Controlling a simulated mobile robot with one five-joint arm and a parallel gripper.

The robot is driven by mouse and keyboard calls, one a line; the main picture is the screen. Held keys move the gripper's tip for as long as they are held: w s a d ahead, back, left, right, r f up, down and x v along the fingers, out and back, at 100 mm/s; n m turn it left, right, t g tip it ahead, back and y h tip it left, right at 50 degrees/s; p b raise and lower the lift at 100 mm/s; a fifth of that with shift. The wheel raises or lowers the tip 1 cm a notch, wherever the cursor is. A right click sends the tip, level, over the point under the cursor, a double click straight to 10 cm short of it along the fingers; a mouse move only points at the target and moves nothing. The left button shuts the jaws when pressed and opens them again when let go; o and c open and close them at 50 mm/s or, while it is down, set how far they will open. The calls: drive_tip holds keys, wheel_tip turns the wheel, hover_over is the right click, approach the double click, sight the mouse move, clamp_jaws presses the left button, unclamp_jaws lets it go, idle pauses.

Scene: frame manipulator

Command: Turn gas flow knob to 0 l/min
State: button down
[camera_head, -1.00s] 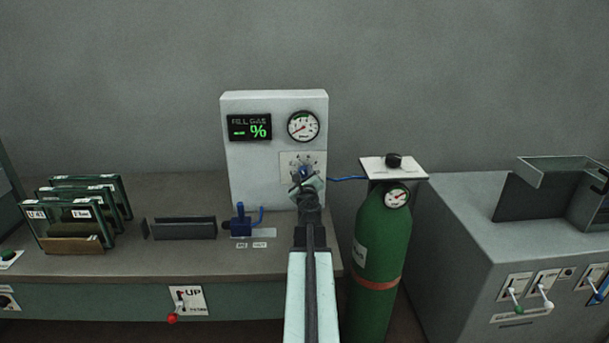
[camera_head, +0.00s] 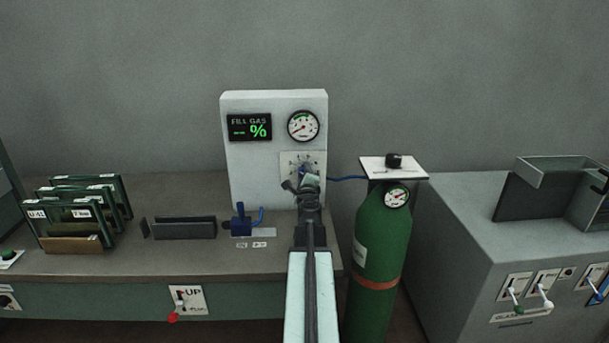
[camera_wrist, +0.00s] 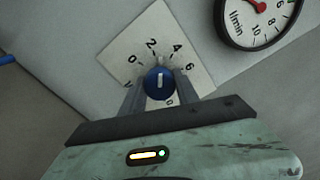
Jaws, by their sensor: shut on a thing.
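The gas flow knob (camera_wrist: 158,84) is blue with a white mark, on a white dial plate (camera_wrist: 130,45). The dial numbers 0, 2, 4 and 6 show in the wrist view. The white mark stands roughly upright in that picture, its upper end towards the 2 and 4 side. My gripper (camera_wrist: 160,90) is shut on the knob, one finger on each side. In the head view my gripper (camera_head: 304,182) is at the dial on the white panel (camera_head: 245,165) and covers much of the knob.
A round l/min gauge (camera_head: 303,126) sits above the dial, beside a FILL GAS display (camera_head: 249,127). A green gas cylinder (camera_head: 378,240) stands right of the panel, joined by a blue hose (camera_head: 347,178). A blue valve (camera_head: 241,222) lies left on the bench.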

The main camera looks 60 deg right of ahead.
drive_tip(key=n, duration=1.2)
drive_tip(key=shift+a, duration=0.1)
idle(0.5)
drive_tip(key=c, duration=0.9)
unclamp_jaws()
